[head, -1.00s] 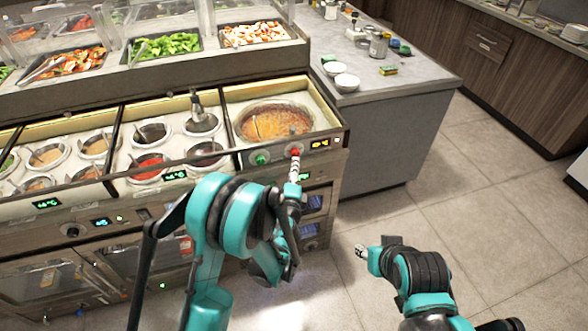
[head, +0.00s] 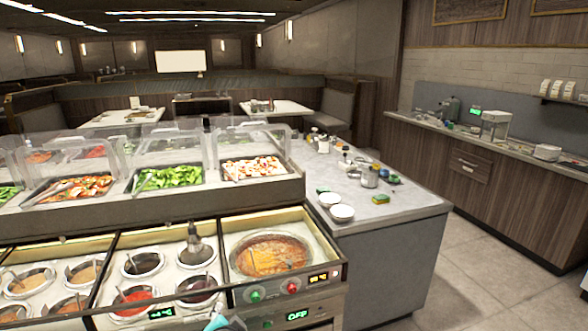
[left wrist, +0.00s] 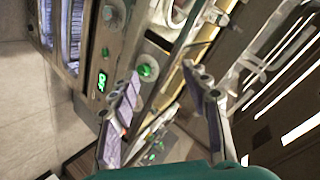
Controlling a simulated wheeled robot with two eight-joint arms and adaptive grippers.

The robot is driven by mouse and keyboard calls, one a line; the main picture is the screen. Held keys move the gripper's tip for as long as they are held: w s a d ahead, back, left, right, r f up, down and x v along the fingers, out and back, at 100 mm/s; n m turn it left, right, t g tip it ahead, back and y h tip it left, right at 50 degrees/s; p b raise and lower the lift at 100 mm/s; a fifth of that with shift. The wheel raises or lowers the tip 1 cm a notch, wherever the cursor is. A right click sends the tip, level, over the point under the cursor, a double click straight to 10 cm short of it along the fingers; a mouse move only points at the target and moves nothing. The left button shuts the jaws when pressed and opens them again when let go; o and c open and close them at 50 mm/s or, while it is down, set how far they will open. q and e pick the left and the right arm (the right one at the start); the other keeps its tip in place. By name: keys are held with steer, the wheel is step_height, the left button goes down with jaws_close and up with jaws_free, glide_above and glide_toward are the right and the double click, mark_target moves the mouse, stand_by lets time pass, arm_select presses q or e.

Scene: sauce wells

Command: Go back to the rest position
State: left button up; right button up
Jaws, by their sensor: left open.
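My left gripper shows in the left wrist view (left wrist: 163,78) with its two grey fingers spread apart and nothing between them. Behind the fingers in that view are the counter's front panel, a green-lit knob (left wrist: 147,69) and a small green display (left wrist: 102,82). In the head view only a small teal piece of my left arm shows at the bottom edge, in front of the counter. The soup well (head: 268,255) holds orange-brown sauce, with a green button (head: 255,296) and a red button (head: 291,287) below it. My right gripper is out of view.
Sauce pots (head: 140,264) with ladles stand left of the soup well, behind the counter's front rail. Food trays (head: 170,178) under clear guards lie farther back. A grey side counter (head: 385,212) holds bowls (head: 342,213) and jars. Floor is clear at the lower right.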

arm_select(q)
steer(key=s+f+n+g+h, duration=0.2)
steer(key=s+n+g, duration=0.2)
steer(key=s, duration=1.6)
steer(key=a+n, duration=0.1)
steer(key=n, duration=0.2)
steer(key=shift+s+n, duration=0.2)
steer(key=shift+n, duration=0.2)
steer(key=shift+f, duration=0.1)
